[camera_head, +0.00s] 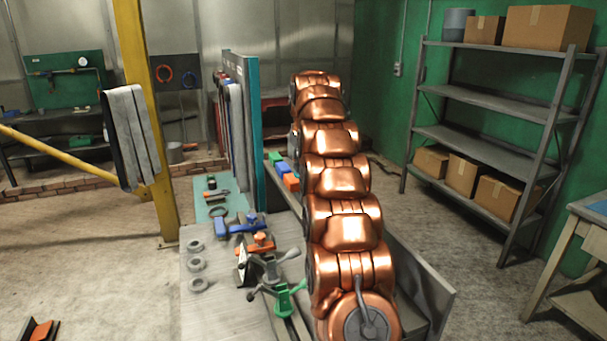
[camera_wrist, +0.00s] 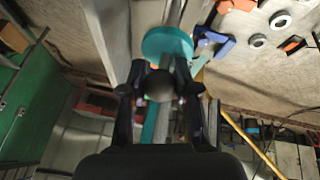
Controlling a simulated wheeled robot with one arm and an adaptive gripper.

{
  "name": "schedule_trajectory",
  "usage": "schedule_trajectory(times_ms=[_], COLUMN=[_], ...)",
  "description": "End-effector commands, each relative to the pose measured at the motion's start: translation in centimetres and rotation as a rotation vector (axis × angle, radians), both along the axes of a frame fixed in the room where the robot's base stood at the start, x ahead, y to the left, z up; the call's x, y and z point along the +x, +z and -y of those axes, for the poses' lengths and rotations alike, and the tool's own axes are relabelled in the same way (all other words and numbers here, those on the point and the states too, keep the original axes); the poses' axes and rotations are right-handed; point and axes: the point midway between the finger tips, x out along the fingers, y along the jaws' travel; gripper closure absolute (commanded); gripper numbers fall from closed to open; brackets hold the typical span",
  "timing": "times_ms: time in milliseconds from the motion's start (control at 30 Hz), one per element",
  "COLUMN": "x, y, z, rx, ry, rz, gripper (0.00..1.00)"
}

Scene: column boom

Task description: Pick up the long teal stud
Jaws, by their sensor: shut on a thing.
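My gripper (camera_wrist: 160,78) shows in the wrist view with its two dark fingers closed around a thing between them. A round teal disc (camera_wrist: 167,44) sits just beyond the fingertips, and I take it as part of the long teal stud. The rest of the held part between the fingers is dark and partly hidden by them. In the head view my copper arm reaches away, and neither my gripper nor the stud can be made out there.
A grey bench (camera_head: 215,315) holds several grey rings, clamps and a green-handled tool (camera_head: 290,297). An upright teal-edged panel (camera_head: 250,135) stands left of my arm. A metal shelf (camera_head: 480,150) with boxes is at right. A yellow post (camera_head: 145,110) stands at left.

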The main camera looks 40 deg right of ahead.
Motion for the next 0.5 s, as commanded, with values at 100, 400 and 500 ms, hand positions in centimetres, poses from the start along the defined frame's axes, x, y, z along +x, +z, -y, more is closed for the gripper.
schedule_trajectory(times_ms=[100, 400, 500], x=[0.1, 0.1, 0.1], y=[0.8, 2.1, 2.6], z=[0.1, 0.1, 0.1], rx=[-0.001, 0.000, -0.002], ry=[0.000, 0.000, 0.000], rz=[0.002, -0.002, 0.003], gripper=[1.00, 1.00, 1.00])
